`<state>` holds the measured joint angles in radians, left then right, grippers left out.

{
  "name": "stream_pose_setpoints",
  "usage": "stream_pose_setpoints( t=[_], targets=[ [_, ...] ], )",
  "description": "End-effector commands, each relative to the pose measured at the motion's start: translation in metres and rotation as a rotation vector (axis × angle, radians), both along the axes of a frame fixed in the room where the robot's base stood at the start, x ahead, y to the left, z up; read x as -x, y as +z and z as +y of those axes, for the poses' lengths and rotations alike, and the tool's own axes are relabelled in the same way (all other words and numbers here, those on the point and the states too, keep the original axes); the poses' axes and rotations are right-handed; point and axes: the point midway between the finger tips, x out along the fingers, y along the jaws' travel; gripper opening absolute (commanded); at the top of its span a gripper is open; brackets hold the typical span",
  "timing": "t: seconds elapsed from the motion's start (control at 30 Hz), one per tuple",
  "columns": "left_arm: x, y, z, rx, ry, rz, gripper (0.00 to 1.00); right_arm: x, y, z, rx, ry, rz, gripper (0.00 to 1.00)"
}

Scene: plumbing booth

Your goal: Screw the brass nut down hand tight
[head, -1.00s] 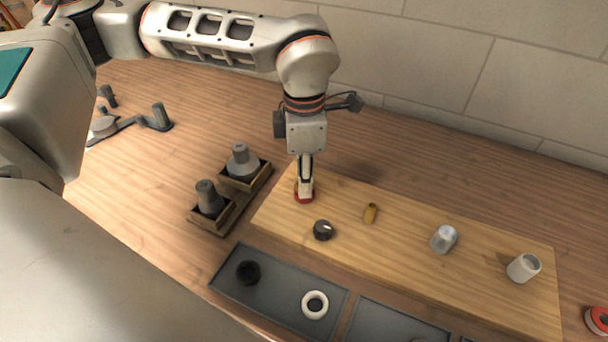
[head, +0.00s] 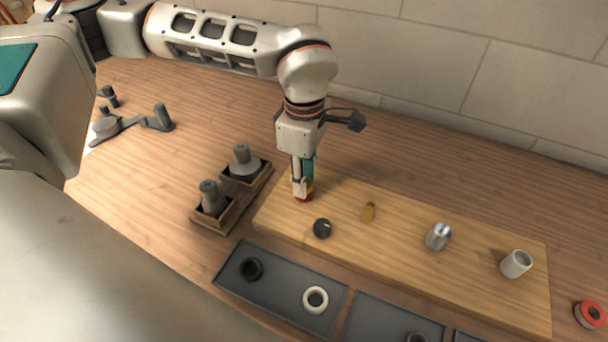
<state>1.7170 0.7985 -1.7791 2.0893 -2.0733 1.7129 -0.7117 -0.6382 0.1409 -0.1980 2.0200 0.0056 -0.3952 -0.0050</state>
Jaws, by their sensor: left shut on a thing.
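My left gripper (head: 302,193) points down at the left end of the light wooden board (head: 400,235). My right gripper is not in view.
A black fitting (head: 322,228), a metal cylinder (head: 438,237) and a white cup-like piece (head: 516,263) stand on the board. A grey tray (head: 283,291) in front holds a black ring (head: 251,269) and a white ring (head: 316,299). A wooden holder (head: 226,213) is left.

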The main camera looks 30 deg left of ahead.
Motion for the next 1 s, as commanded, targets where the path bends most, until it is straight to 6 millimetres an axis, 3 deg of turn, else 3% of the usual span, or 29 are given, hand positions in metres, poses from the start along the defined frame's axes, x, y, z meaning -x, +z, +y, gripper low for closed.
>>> stream_pose_setpoints(
  t=[0.27, 0.3, 0.33, 0.37, 0.6, 0.73, 1.0],
  targets=[
    [0.0, -0.0001, -0.0001, 0.0, -0.014, 0.0, 0.03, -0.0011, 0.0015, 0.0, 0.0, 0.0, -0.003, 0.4],
    [0.0, -0.0001, -0.0002, 0.0, -0.014, 0.0, 0.32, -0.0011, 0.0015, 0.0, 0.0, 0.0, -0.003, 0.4],
    [0.0, -0.0001, -0.0002, 0.0, -0.014, 0.0, 0.4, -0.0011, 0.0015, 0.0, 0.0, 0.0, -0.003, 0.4],
    [0.0, -0.0001, -0.0002, 0.0, -0.014, 0.0, 0.44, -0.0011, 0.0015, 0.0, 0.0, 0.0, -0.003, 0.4],
    [0.0, 0.0, -0.0002, 0.0, -0.013, 0.0, 0.44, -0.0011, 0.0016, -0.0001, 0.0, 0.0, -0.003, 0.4],
    [-0.0001, 0.0001, -0.0002, 0.0, -0.013, 0.0, 0.72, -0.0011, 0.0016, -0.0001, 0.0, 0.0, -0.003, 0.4],
    [-0.0001, 0.0001, -0.0002, 0.0, -0.013, 0.0, 0.72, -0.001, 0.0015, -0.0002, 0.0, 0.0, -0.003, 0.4]
  ],
)
